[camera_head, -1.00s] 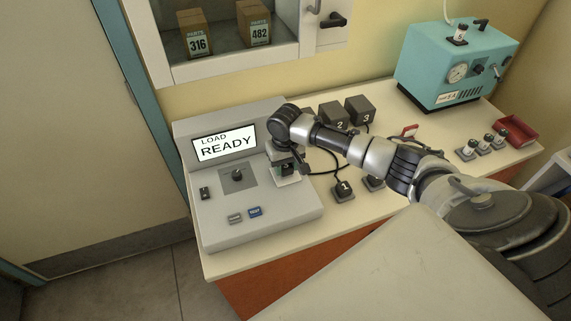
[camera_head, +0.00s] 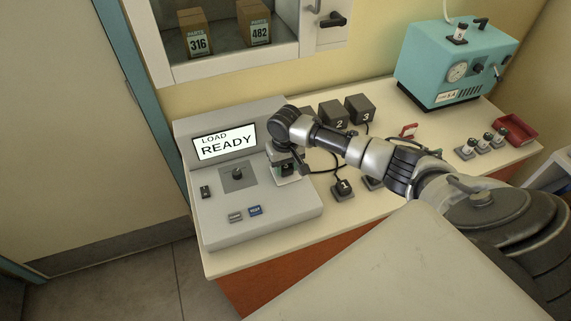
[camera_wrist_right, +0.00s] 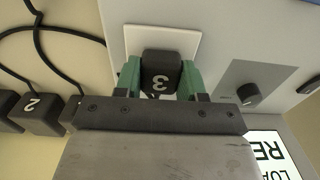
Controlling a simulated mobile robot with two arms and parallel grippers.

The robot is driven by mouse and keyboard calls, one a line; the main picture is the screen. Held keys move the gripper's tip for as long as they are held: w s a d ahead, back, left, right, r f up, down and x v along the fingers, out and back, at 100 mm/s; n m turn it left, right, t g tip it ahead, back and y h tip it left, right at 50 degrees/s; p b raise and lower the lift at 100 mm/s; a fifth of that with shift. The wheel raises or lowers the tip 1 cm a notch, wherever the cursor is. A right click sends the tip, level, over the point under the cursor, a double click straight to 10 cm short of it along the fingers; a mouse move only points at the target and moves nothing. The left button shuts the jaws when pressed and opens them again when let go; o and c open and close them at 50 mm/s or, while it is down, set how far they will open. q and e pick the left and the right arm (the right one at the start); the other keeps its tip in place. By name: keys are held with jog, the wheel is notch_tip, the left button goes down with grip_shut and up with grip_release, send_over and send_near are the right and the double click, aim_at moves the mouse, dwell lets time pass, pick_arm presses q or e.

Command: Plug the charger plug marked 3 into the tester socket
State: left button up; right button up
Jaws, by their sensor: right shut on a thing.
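The tester (camera_head: 215,215) is a grey console at the left of the bench. Its screen (camera_head: 224,143) reads LOAD READY. My right gripper (camera_head: 287,172) is over its right side. In the right wrist view, the green fingers of this gripper (camera_wrist_right: 161,80) are shut on the dark plug marked 3 (camera_wrist_right: 160,70). The plug is in front of the white socket plate (camera_wrist_right: 188,40). The plug hides the socket opening, so I cannot tell whether it is seated. My left gripper is not in view.
A plug marked 1 (camera_head: 343,189) stands right of the tester, with another partly behind my arm. Charger boxes marked 2 (camera_head: 335,114) and 3 (camera_head: 360,108) stand behind, with black cables. A teal machine (camera_head: 450,60), small vials and a red tray (camera_head: 515,132) are at the right.

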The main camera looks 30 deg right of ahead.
jog(key=shift+f, duration=0.2)
jog(key=o, duration=1.3)
jog(key=shift+c, duration=0.2)
jog(key=shift+r, duration=0.1)
notch_tip(320, 180, up, 11)
jog(key=b, duration=0.2)
